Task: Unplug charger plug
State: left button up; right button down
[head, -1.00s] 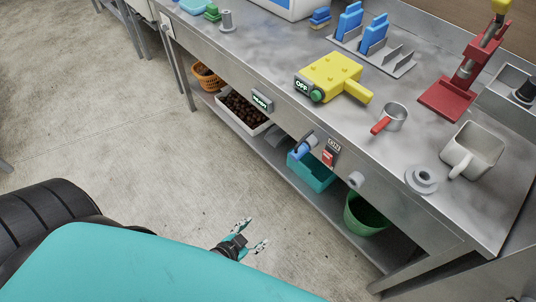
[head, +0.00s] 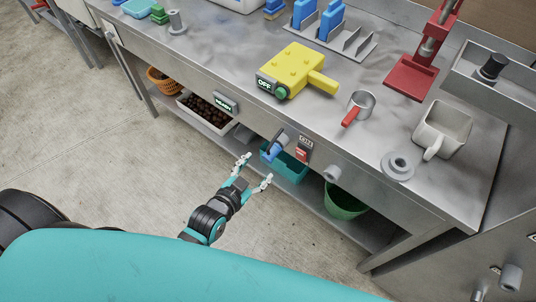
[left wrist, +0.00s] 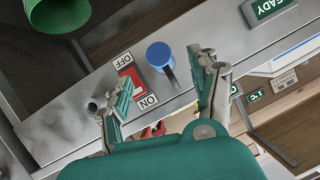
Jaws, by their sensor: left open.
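The charger plug looks like a blue cylinder (head: 273,150), fitted at a grey round socket on the bench's front face. In the left wrist view the blue plug (left wrist: 160,54) shows end-on with a dark strip beside it. My left gripper (head: 256,169) is open and empty, in front of and slightly below the plug, its fingers pointing towards the bench. In the left wrist view the spread fingers of my left gripper (left wrist: 168,92) stand on both sides of the plug's line, apart from it. My right gripper is in neither view.
A red switch (head: 301,154) with ON/OFF labels sits right of the plug. A grey knob (head: 332,174) is farther right. Below are a teal bin (head: 292,170) and a green bucket (head: 342,208).

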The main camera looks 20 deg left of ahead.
aim_at(266, 159)
pick_arm(q)
jog(key=x, duration=0.7)
jog(key=shift+w+f, duration=0.1)
jog(key=shift+w, duration=0.05)
jog(key=shift+w+d+f, duration=0.15)
jog(key=shift+w+f, duration=0.05)
jog(key=shift+w, duration=0.35)
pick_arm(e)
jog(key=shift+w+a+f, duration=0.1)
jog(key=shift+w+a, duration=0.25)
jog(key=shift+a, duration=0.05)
pick_arm(q)
jog(key=shift+c, duration=0.4)
jog(key=c, duration=0.9)
jog(key=shift+c, duration=1.2)
jog(key=o, duration=0.5)
grip_shut()
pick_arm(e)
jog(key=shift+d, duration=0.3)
pick_arm(q)
jog(key=shift+s+a+p, duration=0.2)
jog(key=shift+s+p, duration=0.1)
jog(key=shift+s, duration=0.3)
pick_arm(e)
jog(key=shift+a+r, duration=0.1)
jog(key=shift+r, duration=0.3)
